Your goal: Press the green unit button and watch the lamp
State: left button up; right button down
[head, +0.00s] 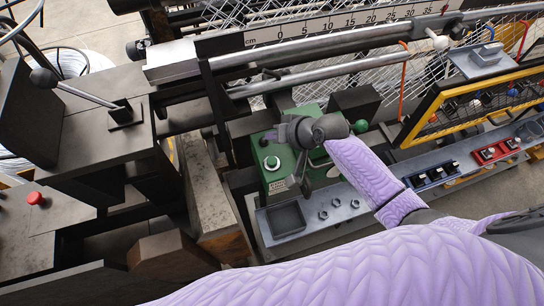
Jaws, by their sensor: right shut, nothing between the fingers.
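The green unit (275,177) stands near the middle of the head view, behind a grey tray shelf. A small pale round piece (272,163) sits on its top face; I cannot tell whether it is the button or the lamp. My right gripper (305,186) is shut and empty, pointing down over the right part of the green unit. The gripper and wrist hide part of the unit, and I cannot tell whether the fingertips touch it. A green ball knob (360,126) shows just right of my wrist. My left gripper is not in view.
A grey shelf (345,196) with a square black dish (286,219) and several nuts lies in front. Rails, a ruler (330,22) and wire mesh run behind. A yellow-edged frame (470,100) stands right.

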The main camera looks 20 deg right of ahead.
aim_at(274, 163)
jog(key=shift+f, duration=0.15)
notch_tip(274, 163, down, 8)
jog(key=b, duration=0.8)
jog(key=shift+f, duration=0.3)
dwell(1.5)
jog(key=shift+f+b, duration=0.4)
jog(key=shift+f+b, duration=0.35)
jog(key=shift+f, duration=0.15)
dwell(0.4)
jog(key=shift+r, duration=0.1)
jog(key=shift+r+p, duration=0.8)
jog(key=shift+p, duration=0.2)
